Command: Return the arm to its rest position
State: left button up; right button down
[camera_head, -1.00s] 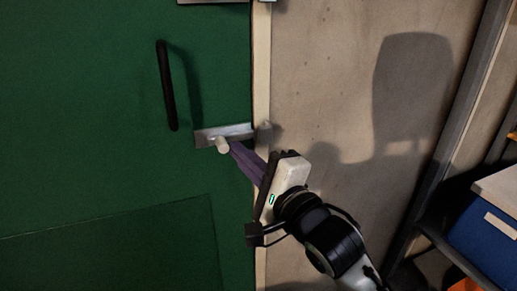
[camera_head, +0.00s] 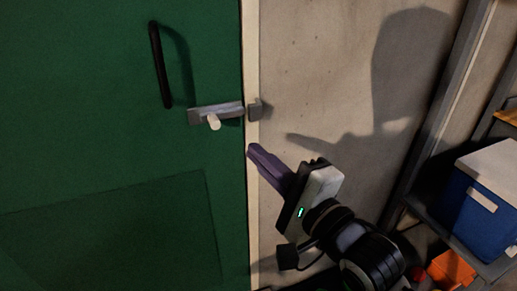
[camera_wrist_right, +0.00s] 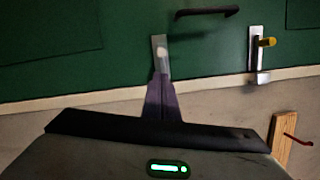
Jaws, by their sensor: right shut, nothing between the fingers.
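My right gripper (camera_head: 252,151) is in the head view, with its purple fingers shut and empty. It is in front of the pale door edge, below and to the right of the metal slide bolt (camera_head: 228,109), and apart from it. The bolt has a pale knob (camera_head: 214,122) and is mounted on the green door (camera_head: 120,150). In the right wrist view the shut fingers (camera_wrist_right: 161,82) point up toward a metal latch, and their tips overlap its lower end in the picture. My left gripper is in neither view.
A black door handle (camera_head: 161,65) is above the bolt. A metal keeper (camera_head: 255,110) is on the pale frame. At right, a shelf holds a blue box with a white lid (camera_head: 487,205), with an orange item (camera_head: 452,270) lower down. Bare wall (camera_head: 330,60) lies between frame and shelf.

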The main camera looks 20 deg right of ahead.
jog(key=s+d+f+n+g+h, duration=0.15)
jog(key=f+n, duration=0.35)
jog(key=f, duration=0.7)
jog(key=s+f+n+g+h, duration=0.1)
jog(key=s+f+n+g, duration=0.25)
jog(key=f, duration=0.75)
jog(key=s+d+f+n+g+h, duration=0.1)
jog(key=s+f+n+g, duration=0.3)
jog(key=s+f+n, duration=0.7)
jog(key=s+d+f, duration=0.1)
jog(key=s+f, duration=0.2)
jog(key=f, duration=0.5)
jog(key=shift+s, duration=0.25)
jog(key=shift+d, duration=0.1)
